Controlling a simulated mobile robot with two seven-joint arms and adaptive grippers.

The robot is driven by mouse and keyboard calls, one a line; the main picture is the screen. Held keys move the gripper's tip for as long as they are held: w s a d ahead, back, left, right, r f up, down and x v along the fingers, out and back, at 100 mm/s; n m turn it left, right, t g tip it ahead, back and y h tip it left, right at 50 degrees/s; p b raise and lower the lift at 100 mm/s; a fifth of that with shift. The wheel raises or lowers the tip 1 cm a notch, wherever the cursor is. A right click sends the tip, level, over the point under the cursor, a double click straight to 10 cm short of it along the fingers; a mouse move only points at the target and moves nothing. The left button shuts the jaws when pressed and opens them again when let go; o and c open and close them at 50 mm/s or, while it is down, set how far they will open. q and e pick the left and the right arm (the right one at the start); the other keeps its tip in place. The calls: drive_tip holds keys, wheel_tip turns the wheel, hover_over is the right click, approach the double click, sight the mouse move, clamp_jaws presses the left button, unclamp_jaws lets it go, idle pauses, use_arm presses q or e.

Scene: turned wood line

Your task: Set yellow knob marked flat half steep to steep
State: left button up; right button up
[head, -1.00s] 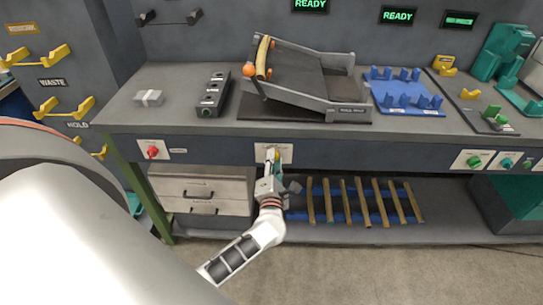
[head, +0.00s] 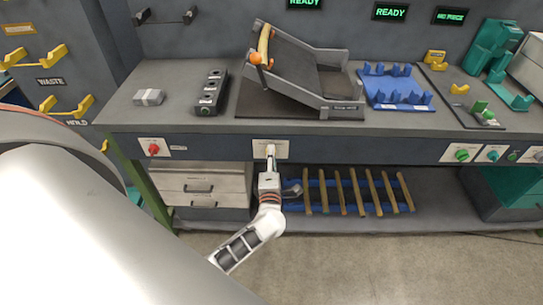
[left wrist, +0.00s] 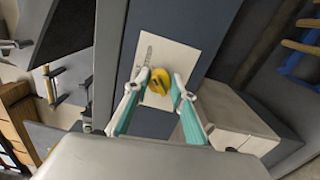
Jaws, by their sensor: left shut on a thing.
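The yellow knob (left wrist: 160,81) sits on a pale label plate (left wrist: 148,60) on the front panel of the bench. My left gripper (left wrist: 159,84) is shut on the knob, one teal finger on each side of it. In the head view my left gripper (head: 271,160) reaches up to the same plate (head: 284,149) from below and largely hides the knob. The plate's lettering is too small to read, so I cannot tell the knob's setting. My right gripper is not in view.
A tilted grey ramp (head: 318,80) with a wooden piece (head: 265,42) at its raised end stands above the knob. A red knob (head: 154,149) is on the panel to the left, a green one (head: 461,155) to the right. A slatted blue rack (head: 325,192) lies below.

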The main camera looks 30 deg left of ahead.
use_arm(q)
drive_tip(key=o, duration=1.1)
drive_tip(key=v, duration=1.2)
